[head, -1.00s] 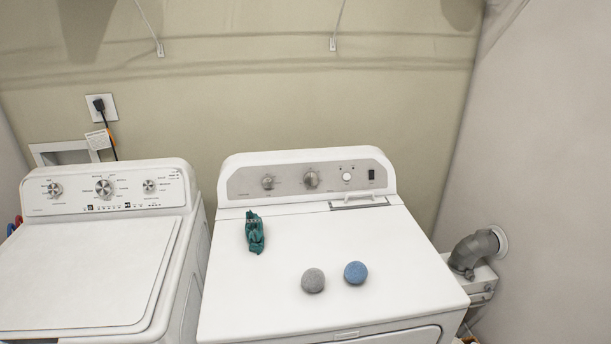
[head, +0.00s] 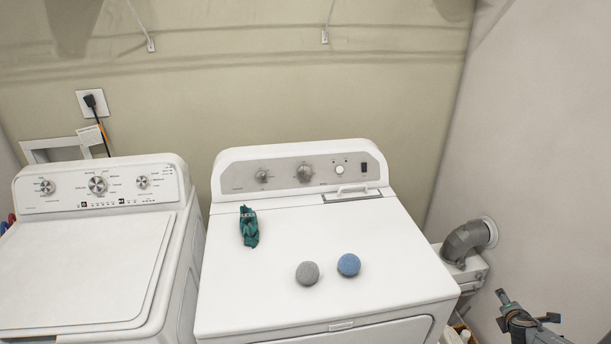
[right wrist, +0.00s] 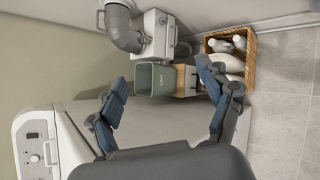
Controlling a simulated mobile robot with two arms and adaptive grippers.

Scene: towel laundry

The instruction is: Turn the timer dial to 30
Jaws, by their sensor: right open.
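The dryer (head: 330,220) stands in the middle of the head view. Its grey control panel has a larger dial (head: 304,173) near the middle and a smaller knob (head: 262,176) to its left. The numbers on the panel are too small to read. My right gripper (head: 525,322) is at the lower right of the head view, right of the dryer and well apart from the dials. In the right wrist view its fingers (right wrist: 172,98) are spread wide with nothing between them. My left gripper is not in view.
A teal cloth bundle (head: 249,227), a grey ball (head: 307,273) and a blue ball (head: 349,265) lie on the dryer top. A washer (head: 95,270) stands at left. A duct (head: 468,242) is by the right wall. A basket of bottles (right wrist: 248,50) and a bin (right wrist: 155,78) show on the floor.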

